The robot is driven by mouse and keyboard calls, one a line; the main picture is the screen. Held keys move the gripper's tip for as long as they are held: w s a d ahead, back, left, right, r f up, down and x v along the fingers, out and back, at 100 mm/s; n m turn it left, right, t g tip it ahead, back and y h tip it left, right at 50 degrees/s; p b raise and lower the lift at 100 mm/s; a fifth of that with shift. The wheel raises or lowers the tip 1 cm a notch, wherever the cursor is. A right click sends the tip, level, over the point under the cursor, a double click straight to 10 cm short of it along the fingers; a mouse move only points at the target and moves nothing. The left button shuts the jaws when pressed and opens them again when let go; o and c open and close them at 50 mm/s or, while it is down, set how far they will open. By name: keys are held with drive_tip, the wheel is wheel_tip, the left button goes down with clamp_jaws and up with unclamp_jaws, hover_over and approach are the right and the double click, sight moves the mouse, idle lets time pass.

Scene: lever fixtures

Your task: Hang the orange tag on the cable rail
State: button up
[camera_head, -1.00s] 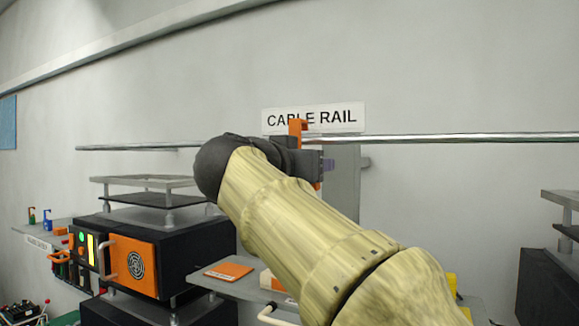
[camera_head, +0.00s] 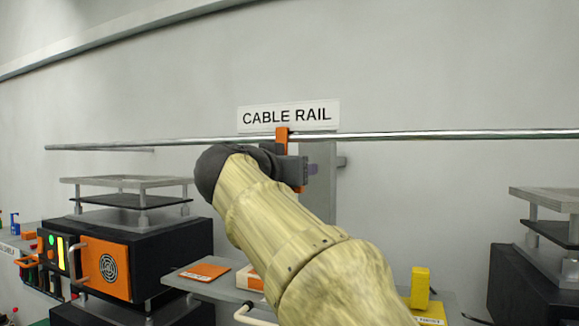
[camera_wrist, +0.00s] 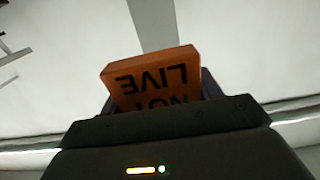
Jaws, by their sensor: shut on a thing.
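The orange tag (camera_head: 282,138) is in my gripper (camera_head: 298,172), its top hook at the cable rail (camera_head: 420,135) and rising slightly above it. I cannot tell whether the hook is over the rail or only in front of it. The rail is a thin metal bar along the wall, under the "CABLE RAIL" sign (camera_head: 287,116). In the wrist view the tag (camera_wrist: 155,78) shows upside-down black lettering, "NOT LIVE", and its lower part is hidden behind my gripper. My arm hides part of the tag in the head view.
A black unit with an orange door (camera_head: 105,268) stands at the lower left. A shelf below holds an orange plate (camera_head: 204,272) and a yellow block (camera_head: 420,287). Another black unit (camera_head: 525,280) is at the right. The wall along the rail to the right is clear.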

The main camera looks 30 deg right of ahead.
drive_tip(key=o, duration=1)
drive_tip(key=shift+o, duration=0.2)
drive_tip(key=shift+a+f, duration=0.1)
drive_tip(key=b+v, duration=0.5)
drive_tip(key=v, duration=1.2)
drive_tip(key=shift+a, duration=0.1)
drive_tip(key=shift+s, duration=0.1)
